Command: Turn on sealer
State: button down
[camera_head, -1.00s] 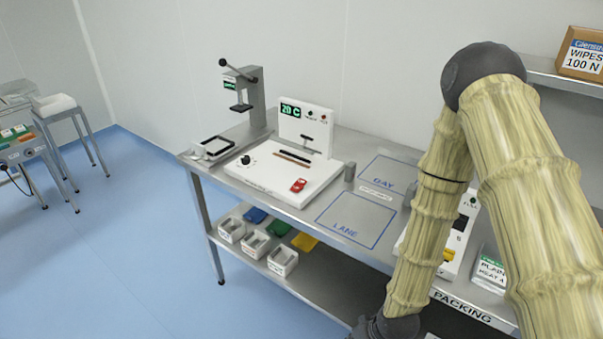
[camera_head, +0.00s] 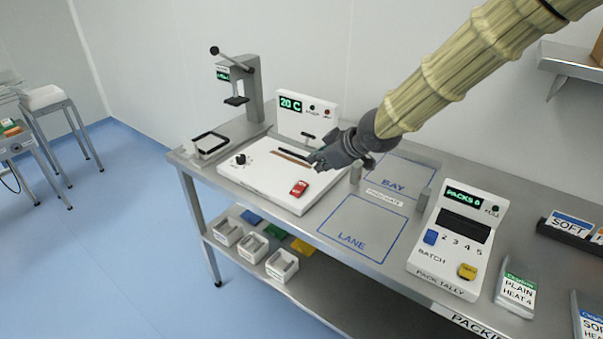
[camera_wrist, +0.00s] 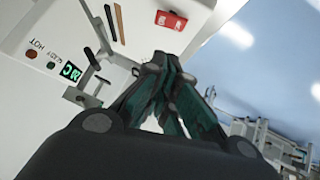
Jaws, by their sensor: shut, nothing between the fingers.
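The sealer (camera_head: 262,184) is a white flat unit with an upright back panel whose green display reads 20 C. A red rocker switch (camera_head: 299,188) sits at its front right, and a black dial (camera_head: 241,159) at its left. My gripper (camera_head: 318,168) is shut and empty, just above the sealer's right side, behind the red switch. In the wrist view the closed dark fingers (camera_wrist: 165,68) point toward the red switch (camera_wrist: 171,20), with a visible gap between them. The sealer's display (camera_wrist: 70,72) also shows there, sideways.
A lever press (camera_head: 240,85) stands behind the sealer's left. The marked BAY and LANE areas (camera_head: 352,228) are bare. A pack tally box (camera_head: 445,250) stands at right. Small posts (camera_head: 355,174) stand beside the sealer. Bins sit on the lower shelf.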

jog(key=shift+w+r, duration=0.35)
jog(key=shift+r, duration=0.05)
jog(key=p, duration=0.2)
send_over(302, 187)
jog(key=s, duration=0.1)
notch_tip(302, 187, down, 6)
jog(key=shift+a+f, duration=0.15)
jog(key=shift+f, duration=0.1)
jog(key=f, duration=0.2)
jog(key=shift+w+f, duration=0.3)
jog(key=shift+f, duration=0.1)
jog(key=shift+w+f+p, duration=0.2)
jog(key=shift+f+p, duration=0.1)
jog(key=shift+f, duration=0.45)
jog(key=shift+d+p, duration=0.2)
jog(key=shift+p, duration=0.6)
